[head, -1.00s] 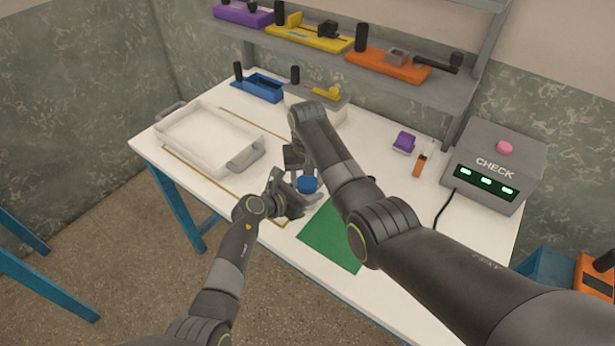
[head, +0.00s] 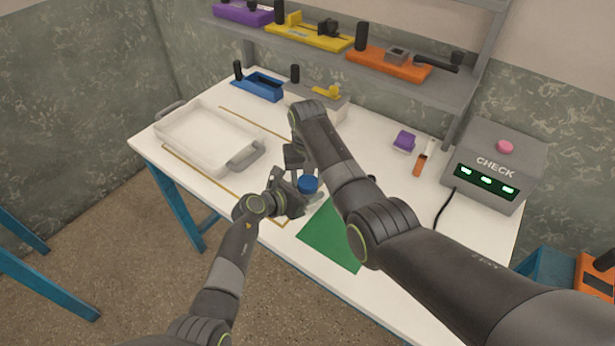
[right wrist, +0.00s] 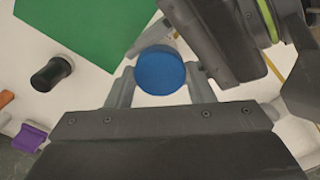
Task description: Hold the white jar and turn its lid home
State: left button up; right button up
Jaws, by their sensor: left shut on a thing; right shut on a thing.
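The blue lid (head: 308,184) sits between my two grippers above the front part of the table. It shows from above in the right wrist view (right wrist: 160,70) as a round disc. My right gripper (right wrist: 160,75) has one finger on each side of the lid and is shut on it. My left gripper (head: 298,197) comes in from the left at the lid's level or just below it and is shut on what is under the lid. The jar's white body is hidden by the lid and the grippers, so I cannot tell how far the lid is seated.
A green mat (head: 330,237) lies at the table's front. A white tray (head: 172,148) stands at left. A purple block (head: 404,141), an orange piece (head: 420,165) and the CHECK box (head: 492,165) are at right. My right arm covers the middle.

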jog(key=shift+w+r, duration=0.1)
jog(key=shift+r, duration=0.1)
dwell(0.6)
jog(key=shift+d+f, duration=0.15)
jog(key=shift+f, duration=0.6)
dwell(0.6)
jog(key=shift+s+a+r, duration=0.2)
jog(key=shift+s+r, duration=0.05)
jog(key=shift+r, duration=0.1)
dwell(0.4)
jog(key=shift+w+r, duration=0.25)
jog(key=shift+r, duration=0.2)
dwell(0.5)
